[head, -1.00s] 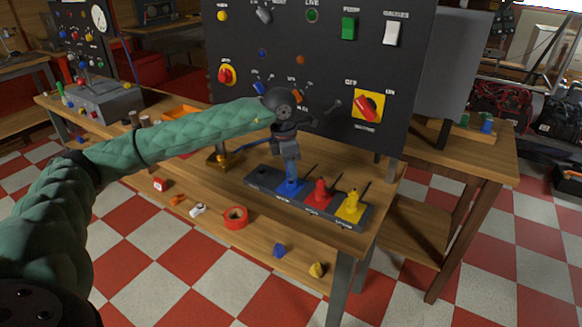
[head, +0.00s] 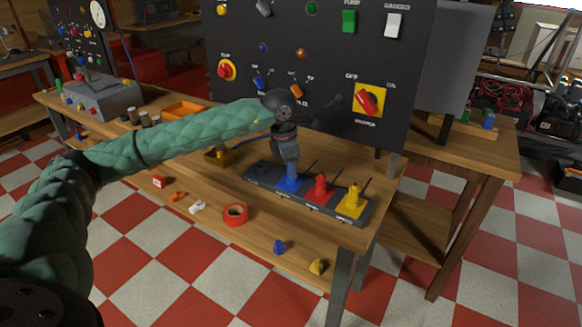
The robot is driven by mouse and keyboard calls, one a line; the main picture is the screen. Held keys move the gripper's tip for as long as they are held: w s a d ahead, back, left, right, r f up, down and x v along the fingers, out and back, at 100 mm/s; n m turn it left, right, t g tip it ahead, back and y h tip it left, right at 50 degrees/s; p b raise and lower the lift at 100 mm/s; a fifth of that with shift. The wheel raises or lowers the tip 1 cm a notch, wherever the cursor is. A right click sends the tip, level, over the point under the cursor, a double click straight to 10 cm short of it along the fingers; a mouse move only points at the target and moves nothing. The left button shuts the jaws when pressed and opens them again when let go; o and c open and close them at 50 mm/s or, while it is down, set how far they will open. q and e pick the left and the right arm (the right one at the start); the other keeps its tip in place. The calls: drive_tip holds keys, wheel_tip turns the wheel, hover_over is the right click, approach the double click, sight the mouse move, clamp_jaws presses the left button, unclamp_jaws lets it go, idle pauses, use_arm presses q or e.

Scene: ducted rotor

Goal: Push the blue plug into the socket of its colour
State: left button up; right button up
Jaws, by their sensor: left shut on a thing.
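The blue plug (head: 291,183) stands upright at the blue place of a dark strip (head: 329,208) on the bench, in the head view. My left gripper (head: 291,163) comes down from above and is shut on the upper part of the blue plug. The plug's lower end meets the blue base; how deep it sits cannot be told. A red plug (head: 320,187) and a yellow plug (head: 353,200) stand to its right on the same strip. My right gripper is not in view.
A dark control panel (head: 325,75) with switches and knobs rises just behind the strip. An orange tray (head: 185,110) lies left on the bench. Red tape (head: 236,215) and small blue (head: 280,247) and yellow (head: 317,267) pieces lie on the lower shelf.

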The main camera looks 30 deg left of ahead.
use_arm(q)
drive_tip(key=shift+f, duration=0.2)
drive_tip(key=o, duration=1)
drive_tip(key=shift+o, duration=0.2)
drive_tip(key=shift+s+a+r+b, duration=0.15)
drive_tip(key=shift+r, duration=1.15)
drive_tip(key=shift+s+a+r+b, duration=0.1)
drive_tip(key=shift+a+r+b, duration=0.05)
drive_tip(key=shift+r, duration=1.1)
drive_tip(key=shift+s+a+r+b, duration=0.15)
drive_tip(key=shift+r, duration=1.15)
